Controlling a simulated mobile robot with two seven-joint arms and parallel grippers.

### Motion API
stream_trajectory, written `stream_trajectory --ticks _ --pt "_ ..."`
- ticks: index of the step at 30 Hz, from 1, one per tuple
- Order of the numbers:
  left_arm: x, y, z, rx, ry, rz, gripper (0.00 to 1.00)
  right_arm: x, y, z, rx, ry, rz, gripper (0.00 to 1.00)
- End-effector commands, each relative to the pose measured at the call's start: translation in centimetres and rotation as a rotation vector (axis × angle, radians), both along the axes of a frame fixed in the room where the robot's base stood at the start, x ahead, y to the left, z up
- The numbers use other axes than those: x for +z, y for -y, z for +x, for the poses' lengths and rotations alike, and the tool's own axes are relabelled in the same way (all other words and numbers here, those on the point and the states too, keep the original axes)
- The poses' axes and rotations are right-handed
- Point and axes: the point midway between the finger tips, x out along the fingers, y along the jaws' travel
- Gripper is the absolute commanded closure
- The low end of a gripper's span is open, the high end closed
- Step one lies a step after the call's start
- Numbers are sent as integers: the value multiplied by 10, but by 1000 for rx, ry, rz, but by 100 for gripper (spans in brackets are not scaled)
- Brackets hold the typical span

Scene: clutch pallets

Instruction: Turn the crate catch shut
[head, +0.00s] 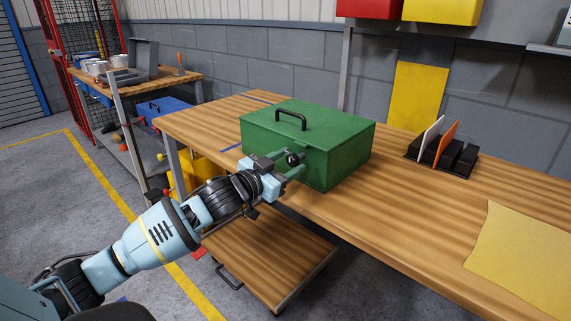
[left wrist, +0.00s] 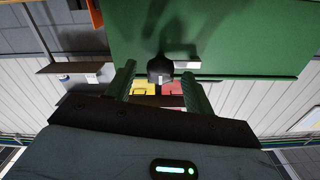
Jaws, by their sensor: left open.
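The green crate (head: 308,135) stands on the wooden bench with its lid down and a black handle on top. Its catch (head: 293,158) is a dark round knob on the front face, partly hidden by my gripper. My left gripper (head: 287,168) is at that front face, its fingers open on either side of the knob. In the left wrist view the dark catch (left wrist: 160,68) with a small pale mark lies between the open fingers of my left gripper (left wrist: 157,76), with gaps showing on both sides. The crate (left wrist: 225,35) fills the upper part there. My right gripper is out of view.
The workbench (head: 400,215) has a black rack (head: 440,155) with white and orange plates to the right of the crate. A yellow sheet (head: 525,255) lies at its right end.

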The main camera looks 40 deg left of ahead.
Motion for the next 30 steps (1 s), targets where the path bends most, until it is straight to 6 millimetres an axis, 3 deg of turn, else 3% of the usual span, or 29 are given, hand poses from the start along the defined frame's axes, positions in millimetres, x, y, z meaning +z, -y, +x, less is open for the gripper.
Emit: stream_trajectory --ticks 1,11,20,30 --pt "0 0 0 0 0 0 48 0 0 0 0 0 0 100" --pt "0 0 0 0 0 0 92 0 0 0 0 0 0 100" --pt "1 0 0 1 3 36 92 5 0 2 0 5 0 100" --pt "4 0 0 0 22 252 92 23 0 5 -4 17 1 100"
